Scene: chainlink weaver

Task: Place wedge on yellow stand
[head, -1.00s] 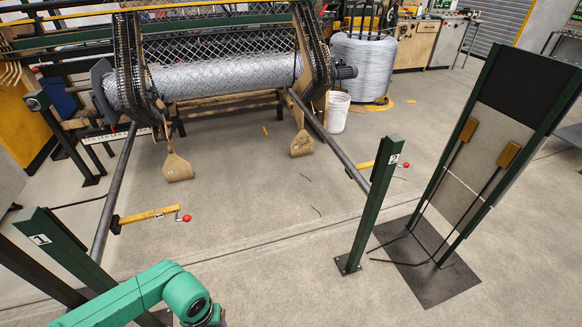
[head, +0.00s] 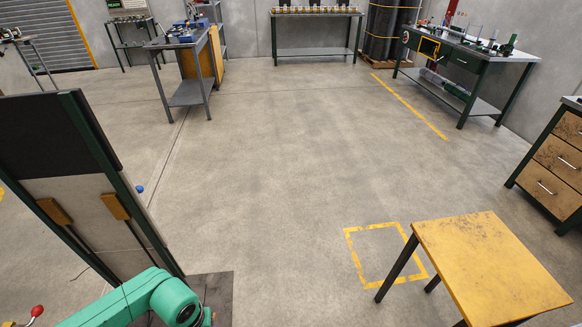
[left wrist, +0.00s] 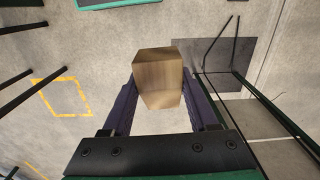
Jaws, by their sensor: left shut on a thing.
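The wooden wedge (left wrist: 158,68) is a light brown block in the left wrist view. My left gripper (left wrist: 158,92) is shut on it, with one dark finger on each side. In the head view only my green left arm shows at the bottom left; the gripper and wedge are out of that picture. The yellow stand (head: 490,262) is a low table with a scuffed yellow top and dark legs at the bottom right of the head view. Its visible top is bare. My left arm is well to the left of it. My right gripper is not in view.
A tall framed panel (head: 85,190) stands close by my left arm, on a dark floor plate (head: 215,295). A yellow floor square (head: 375,226) lies left of the stand. Workbenches (head: 478,62) and a drawer cabinet (head: 555,165) stand farther off. The middle floor is clear.

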